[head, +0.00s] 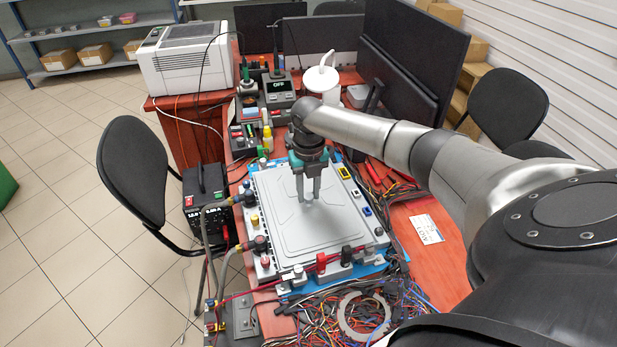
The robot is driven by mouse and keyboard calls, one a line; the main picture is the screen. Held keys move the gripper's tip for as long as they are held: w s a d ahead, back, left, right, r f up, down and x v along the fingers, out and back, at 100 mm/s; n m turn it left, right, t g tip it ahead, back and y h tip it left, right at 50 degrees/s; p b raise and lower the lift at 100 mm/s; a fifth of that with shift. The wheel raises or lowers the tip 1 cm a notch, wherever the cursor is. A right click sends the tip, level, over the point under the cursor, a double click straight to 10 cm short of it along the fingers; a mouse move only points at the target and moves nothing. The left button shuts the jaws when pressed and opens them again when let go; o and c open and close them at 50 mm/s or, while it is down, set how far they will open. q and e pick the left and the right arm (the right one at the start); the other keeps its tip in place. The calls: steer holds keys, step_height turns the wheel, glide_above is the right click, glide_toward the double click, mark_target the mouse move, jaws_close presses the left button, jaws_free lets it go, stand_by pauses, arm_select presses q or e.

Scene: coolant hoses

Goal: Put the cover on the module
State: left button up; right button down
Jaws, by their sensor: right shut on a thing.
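The cover (300,238) is a flat light-grey panel with a raised outline. It lies over the module (375,238), a grey tray-like unit with connectors along its rim, on the red-brown table. I cannot tell whether the cover is fully seated or slightly raised. My right gripper (308,198) points down at the far middle part of the cover, with its two fingers at the cover's surface. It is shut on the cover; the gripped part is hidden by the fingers. The module's inside is hidden beneath the cover. My left gripper is not in view.
Coolant hoses (222,264) join the module's left side. Tangled wires (330,315) and a grey ring (363,313) lie in front. A power supply (205,195) stands left, monitors (415,60) behind right. A paper label (426,229) lies on the clearer table at right.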

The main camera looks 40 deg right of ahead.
mark_target(308, 196)
stand_by(0.8)
steer(key=shift+f, duration=0.1)
steer(key=shift+c, duration=1.3)
jaws_free()
step_height(308, 196, up, 7)
steer(key=p, duration=0.7)
